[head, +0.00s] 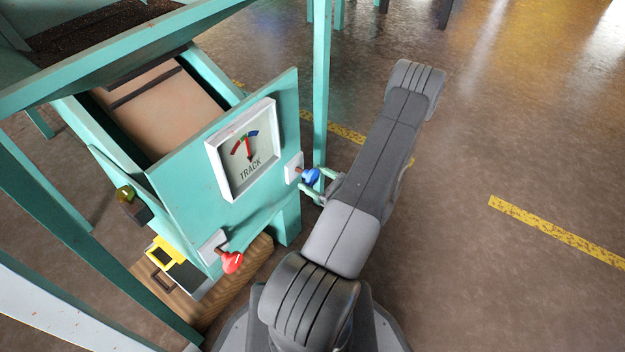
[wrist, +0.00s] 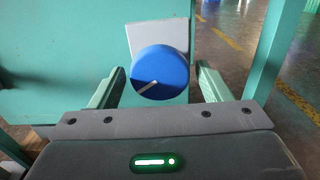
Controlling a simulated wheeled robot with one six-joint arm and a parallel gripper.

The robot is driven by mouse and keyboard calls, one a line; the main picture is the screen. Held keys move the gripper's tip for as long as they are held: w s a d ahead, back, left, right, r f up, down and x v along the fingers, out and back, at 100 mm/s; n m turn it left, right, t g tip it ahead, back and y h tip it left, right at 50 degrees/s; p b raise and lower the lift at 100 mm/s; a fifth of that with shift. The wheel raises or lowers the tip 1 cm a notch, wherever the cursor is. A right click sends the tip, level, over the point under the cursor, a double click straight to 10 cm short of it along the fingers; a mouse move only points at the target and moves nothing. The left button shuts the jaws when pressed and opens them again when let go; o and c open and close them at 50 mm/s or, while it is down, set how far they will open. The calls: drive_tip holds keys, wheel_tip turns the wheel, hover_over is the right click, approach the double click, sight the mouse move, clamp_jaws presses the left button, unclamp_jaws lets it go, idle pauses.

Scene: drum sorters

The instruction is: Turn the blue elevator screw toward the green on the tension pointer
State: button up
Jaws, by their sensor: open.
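The blue screw knob (head: 311,176) sticks out from a white plate on the right edge of the teal machine panel. In the wrist view the blue knob (wrist: 160,73) is a round disc with a white line pointing to the lower left. My gripper (head: 318,183) is open, its two teal fingers on either side of the knob. In the wrist view my gripper (wrist: 157,88) shows a gap beside the knob on each side. The dial (head: 243,148) is labelled TRACK and has red, green and blue bands. Its red needle points nearly straight up, near the green.
A teal post (head: 322,80) stands close behind my gripper. Open floor (head: 500,150) lies to the right.

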drive_tip(key=shift+w+a, duration=0.3)
drive_tip(key=shift+a, duration=0.15)
drive_tip(key=c, duration=0.9)
drive_tip(key=shift+m, duration=0.3)
